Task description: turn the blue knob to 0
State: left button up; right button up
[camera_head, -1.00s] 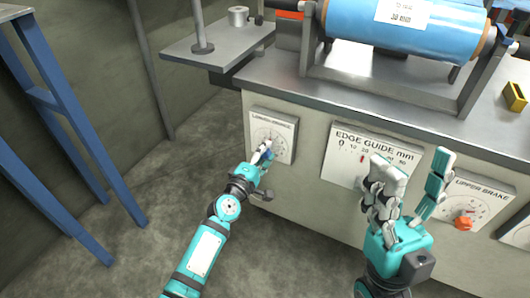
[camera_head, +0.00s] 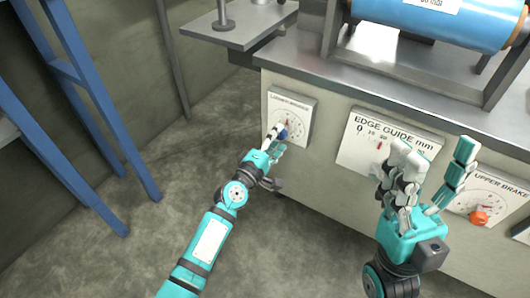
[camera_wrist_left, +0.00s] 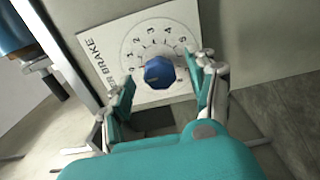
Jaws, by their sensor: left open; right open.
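The blue knob (camera_wrist_left: 159,72) sits on a white dial plate (camera_wrist_left: 112,58) with printed numbers and the partly visible word BRAKE. In the head view the knob (camera_head: 282,134) is partly covered by my left fingers, on the lower brake plate (camera_head: 303,108). My left gripper (camera_head: 278,143) is at the plate. In the left wrist view my left gripper (camera_wrist_left: 163,85) is open, one finger on each side of the knob, with visible gaps. The knob's exact setting is hard to read. My right gripper (camera_head: 432,172) is open and empty before the machine front.
The edge guide plate (camera_head: 366,132) and the upper brake plate with an orange knob (camera_head: 478,217) are further right on the machine. A blue roll (camera_head: 445,20) lies on top. A blue frame (camera_head: 95,95) stands left, with clear floor between.

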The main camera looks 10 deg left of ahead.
pick_arm(q)
jog(key=v, duration=0.9)
jog(key=shift+s, duration=0.15)
jog(key=shift+a, duration=0.1)
